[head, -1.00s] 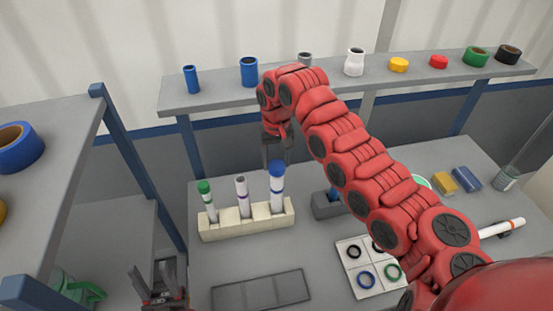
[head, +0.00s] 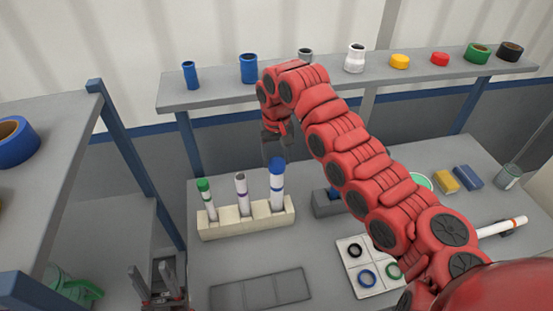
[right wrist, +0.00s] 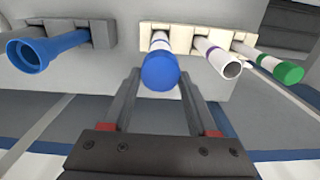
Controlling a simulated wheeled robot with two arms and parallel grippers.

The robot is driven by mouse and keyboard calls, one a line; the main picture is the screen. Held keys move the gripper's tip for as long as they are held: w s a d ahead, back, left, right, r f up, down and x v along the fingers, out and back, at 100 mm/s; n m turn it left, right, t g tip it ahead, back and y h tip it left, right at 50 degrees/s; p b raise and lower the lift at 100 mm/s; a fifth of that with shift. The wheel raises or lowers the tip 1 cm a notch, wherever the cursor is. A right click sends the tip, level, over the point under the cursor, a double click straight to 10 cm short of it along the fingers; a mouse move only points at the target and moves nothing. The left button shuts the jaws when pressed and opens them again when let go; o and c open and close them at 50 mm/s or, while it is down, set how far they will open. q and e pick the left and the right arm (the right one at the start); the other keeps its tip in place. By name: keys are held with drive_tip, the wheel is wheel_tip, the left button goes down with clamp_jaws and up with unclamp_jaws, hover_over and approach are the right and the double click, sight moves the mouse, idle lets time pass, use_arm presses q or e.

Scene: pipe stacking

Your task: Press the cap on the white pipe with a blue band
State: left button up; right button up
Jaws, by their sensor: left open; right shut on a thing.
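The white pipe with a blue band (head: 277,199) stands in the cream rack's (head: 225,229) right-hand slot, with a blue cap (head: 277,167) at its top. In the right wrist view the blue cap (right wrist: 160,73) covers the end of the white pipe (right wrist: 160,42). My right gripper (head: 277,155) is shut on the blue cap, with a finger on each side of it. I cannot tell how far down the cap sits. My left gripper (head: 165,276) is open and empty at the lower left, apart from the rack.
A green-capped pipe (head: 206,198) and an uncapped pipe (head: 241,190) share the rack. A grey block with a blue piece (head: 328,206) stands right of it. A grey tray (head: 260,291) lies in front. A white ring board (head: 350,265) is at right. A shelf (head: 215,96) runs behind.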

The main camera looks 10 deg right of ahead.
drive_tip(key=shift+f, duration=0.15)
idle(0.4)
drive_tip(key=shift+f+b, duration=0.1)
drive_tip(key=shift+b, duration=0.45)
idle(0.3)
drive_tip(key=shift+f+b, duration=0.5)
drive_tip(key=shift+f, duration=0.05)
drive_tip(key=shift+f+b, duration=0.6)
drive_tip(key=shift+f, duration=0.1)
drive_tip(key=o, duration=1.5)
drive_tip(key=shift+r, duration=0.15)
